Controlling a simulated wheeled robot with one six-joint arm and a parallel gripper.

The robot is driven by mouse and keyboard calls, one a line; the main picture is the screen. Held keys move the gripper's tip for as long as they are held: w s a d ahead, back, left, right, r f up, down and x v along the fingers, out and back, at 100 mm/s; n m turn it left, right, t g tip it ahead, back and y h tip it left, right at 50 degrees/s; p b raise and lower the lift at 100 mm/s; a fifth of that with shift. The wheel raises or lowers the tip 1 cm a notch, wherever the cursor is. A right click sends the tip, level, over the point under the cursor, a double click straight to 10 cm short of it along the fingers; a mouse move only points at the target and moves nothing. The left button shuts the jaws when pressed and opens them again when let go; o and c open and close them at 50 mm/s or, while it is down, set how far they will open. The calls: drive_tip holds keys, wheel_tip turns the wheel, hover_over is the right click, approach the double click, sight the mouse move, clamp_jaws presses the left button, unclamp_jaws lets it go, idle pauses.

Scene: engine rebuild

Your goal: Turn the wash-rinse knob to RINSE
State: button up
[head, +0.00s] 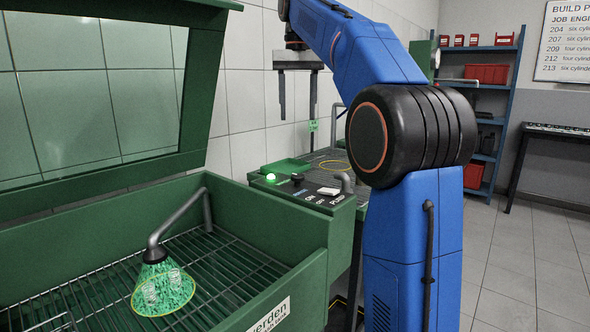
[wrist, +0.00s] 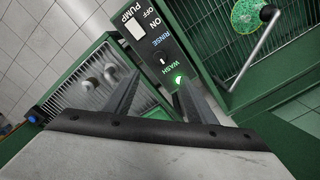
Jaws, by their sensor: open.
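The wash-rinse knob (head: 297,178) is a small black knob on the green control panel (head: 318,203). In the wrist view a small white mark shows on the dark knob (wrist: 162,61), between the RINSE and WASH labels; I cannot tell surely which label it points at. A green lamp (head: 271,178) glows on the panel; it also shows beside WASH in the wrist view (wrist: 178,80). My gripper (head: 298,112) is open and empty, fingers pointing down, above and behind the panel in the head view. In the wrist view the fingers (wrist: 159,82) flank the knob's end of the panel, apart from it.
The green wash tank (head: 285,262) has a raised lid and a grate, with a glowing green spray nozzle (head: 163,288) on a bent pipe. A white pump switch (head: 328,191) sits beside the knob. A second grated tray (wrist: 70,98) holds pale round parts. Space above the panel is clear.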

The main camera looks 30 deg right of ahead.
sight(298, 175)
wheel_tip(298, 175, down, 17)
drive_tip(key=shift+w+f, duration=0.15)
idle(0.6)
drive_tip(key=c, duration=1)
